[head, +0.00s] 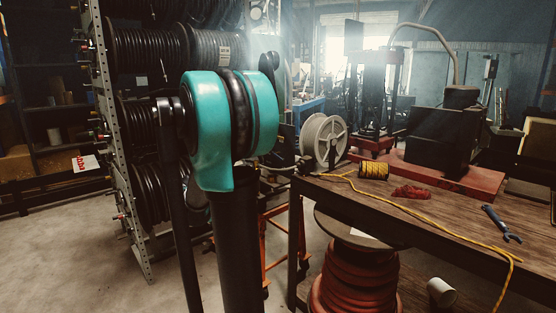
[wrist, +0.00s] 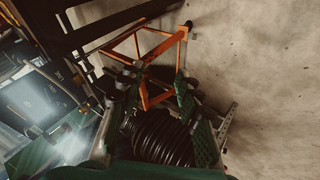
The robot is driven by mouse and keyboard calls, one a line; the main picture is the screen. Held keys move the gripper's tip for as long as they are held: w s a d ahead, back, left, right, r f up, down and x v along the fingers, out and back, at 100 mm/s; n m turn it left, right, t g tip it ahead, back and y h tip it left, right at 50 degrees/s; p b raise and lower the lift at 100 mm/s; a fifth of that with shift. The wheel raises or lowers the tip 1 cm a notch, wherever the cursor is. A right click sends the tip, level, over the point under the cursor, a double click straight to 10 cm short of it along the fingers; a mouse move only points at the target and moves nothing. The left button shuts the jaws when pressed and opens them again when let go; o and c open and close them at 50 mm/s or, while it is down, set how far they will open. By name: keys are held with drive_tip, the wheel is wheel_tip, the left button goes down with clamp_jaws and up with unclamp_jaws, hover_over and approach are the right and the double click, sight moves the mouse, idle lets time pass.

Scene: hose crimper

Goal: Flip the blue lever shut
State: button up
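I cannot make out a blue lever in either view. In the head view a dark boxy machine (head: 446,138) stands on a red base (head: 440,175) at the back of the workbench, and no lever shows clearly on it. My gripper (wrist: 158,88) shows in the wrist view with its two green-padded fingers spread apart. Nothing is held between them. Behind the fingers are an orange metal frame (wrist: 145,97) and a coil of black hose (wrist: 160,138). In the head view my own teal arm joint fills the left middle, and I cannot clearly see the gripper there.
The wooden workbench (head: 450,215) carries a yellow spool (head: 373,170), a red rag (head: 411,192), a yellow cord and a blue wrench (head: 502,223). A red hose reel (head: 355,280) stands at its front. Black hose racks (head: 150,50) stand left. Floor at far left is clear.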

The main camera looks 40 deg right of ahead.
drive_tip(key=w+d+r+g+h, duration=0.1)
drive_tip(key=w+d+r+h, duration=0.2)
drive_tip(key=w+d, duration=0.45)
drive_tip(key=w+d+r+h, duration=0.3)
drive_tip(key=w+d, duration=0.4)
drive_tip(key=d, duration=0.1)
drive_tip(key=m+g+h, duration=0.1)
drive_tip(key=h, duration=0.4)
approach(278, 158)
drive_tip(key=d, duration=0.7)
drive_tip(key=w+d, duration=0.1)
drive_tip(key=d, duration=0.2)
drive_tip(key=shift+d+r, duration=0.2)
drive_tip(key=shift+d, duration=0.05)
drive_tip(key=shift+c, duration=0.2)
clamp_jaws()
